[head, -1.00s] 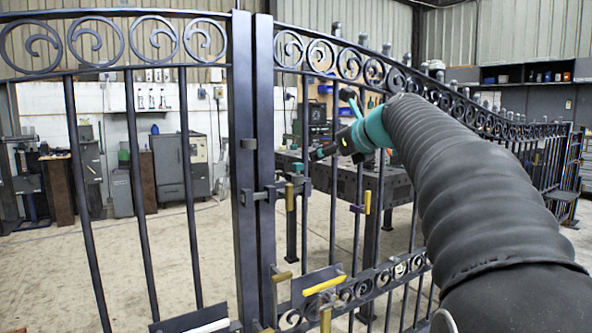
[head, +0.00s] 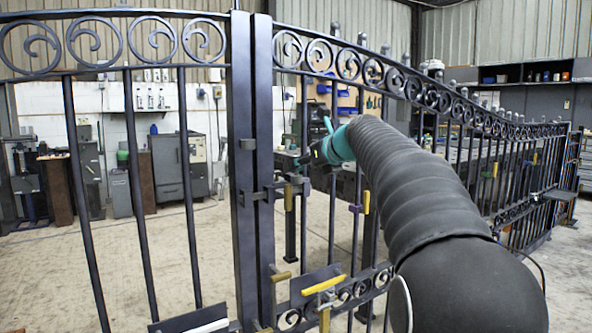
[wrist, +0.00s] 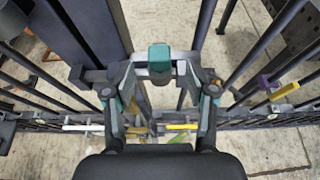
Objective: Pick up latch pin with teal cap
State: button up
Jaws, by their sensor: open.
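The latch pin's teal cap (wrist: 159,55) shows in the wrist view, upper middle, above the pale latch bar across the gate posts. My gripper (wrist: 158,76) is open, with one finger to the left and one to the right of the cap's line. Nothing is held between the fingers. In the head view my gripper (head: 311,158) is just right of the gate post, close above the latch hardware (head: 272,192). The cap itself is hard to make out there, and the pin's shaft is mostly hidden.
The dark iron gate (head: 243,130) spans the view, with thin upright bars and scrolls. Yellow-handled clamps (head: 325,285) sit on the lower rail, and a purple-and-yellow clamp (head: 357,208) is on a bar to the right. A workbench and cabinets stand behind.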

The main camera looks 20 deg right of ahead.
aim_at(297, 171)
jog(key=x, duration=0.4)
jog(key=shift+w+a+f, duration=0.1)
jog(key=shift+w+f, duration=0.1)
jog(key=shift+w, duration=0.1)
jog(key=shift+c, duration=0.2)
grip_shut()
jog(key=shift+r, duration=0.1)
